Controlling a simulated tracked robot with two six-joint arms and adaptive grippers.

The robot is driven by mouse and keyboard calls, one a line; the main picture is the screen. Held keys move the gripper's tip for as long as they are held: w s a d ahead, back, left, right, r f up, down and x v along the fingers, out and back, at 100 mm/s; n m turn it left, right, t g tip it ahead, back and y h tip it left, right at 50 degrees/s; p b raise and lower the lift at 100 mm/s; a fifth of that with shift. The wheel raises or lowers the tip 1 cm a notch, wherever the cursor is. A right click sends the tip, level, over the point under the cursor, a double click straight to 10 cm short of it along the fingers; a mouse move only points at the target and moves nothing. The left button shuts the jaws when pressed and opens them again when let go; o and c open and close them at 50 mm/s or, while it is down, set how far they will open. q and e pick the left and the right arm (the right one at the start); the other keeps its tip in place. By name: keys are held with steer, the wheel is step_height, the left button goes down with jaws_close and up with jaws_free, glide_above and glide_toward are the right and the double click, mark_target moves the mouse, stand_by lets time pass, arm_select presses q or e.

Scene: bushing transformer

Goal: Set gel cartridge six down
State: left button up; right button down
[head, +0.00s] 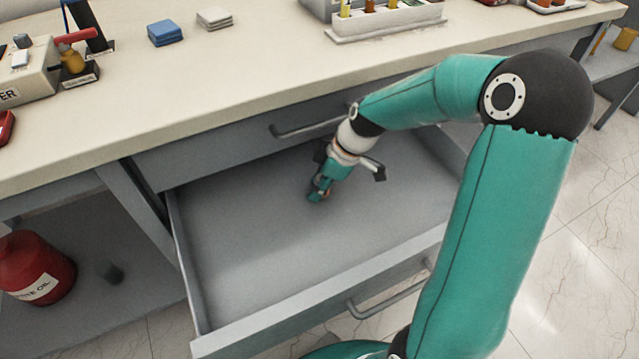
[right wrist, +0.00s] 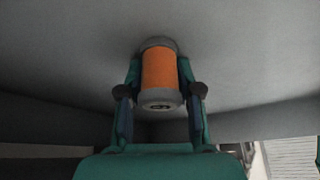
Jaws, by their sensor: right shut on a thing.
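Gel cartridge six (right wrist: 159,70) is a small orange cylinder with grey ends, held between the fingers of my right gripper (right wrist: 159,88) in the right wrist view. In the head view my right gripper (head: 319,191) reaches into an open grey drawer (head: 240,240), low over its floor near the middle. I cannot tell whether the cartridge touches the drawer floor. My left gripper is in neither view.
The drawer floor around the gripper is bare. Its walls and the worktop (head: 230,75) above bound the space. A rack (head: 385,18) and blue pads (head: 165,33) stand on the worktop. A red container (head: 35,265) sits on the shelf at lower left.

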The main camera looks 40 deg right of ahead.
steer(key=c, duration=0.8)
jaws_free()
steer(key=shift+r, duration=0.1)
steer(key=p+v, duration=0.2)
steer(key=v, duration=1)
